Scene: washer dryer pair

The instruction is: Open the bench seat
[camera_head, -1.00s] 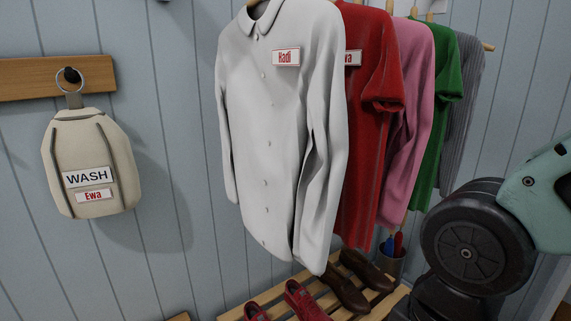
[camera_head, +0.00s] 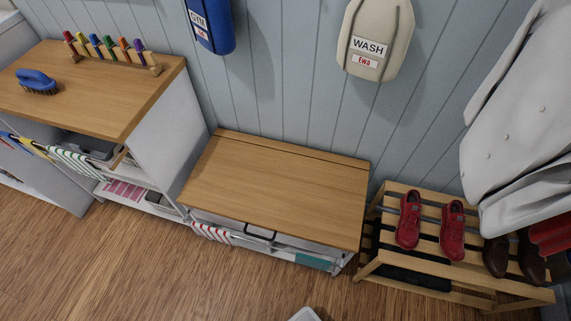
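The bench (camera_head: 275,190) stands against the panelled wall in the middle of the head view. Its flat wooden seat lies level and closed, with a narrow wooden strip (camera_head: 290,148) along the back by the wall. A dark handle (camera_head: 260,233) shows at the front, just below the seat's front edge. Striped cloth and a teal item show in the front under the seat.
Left of the bench stands a wood-topped shelf unit (camera_head: 165,125) with a blue brush (camera_head: 37,82) and a peg rack (camera_head: 112,58). Right is a slatted shoe rack (camera_head: 415,270) with red shoes (camera_head: 452,230). Bags and a white shirt (camera_head: 525,130) hang above. Floor in front is mostly clear.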

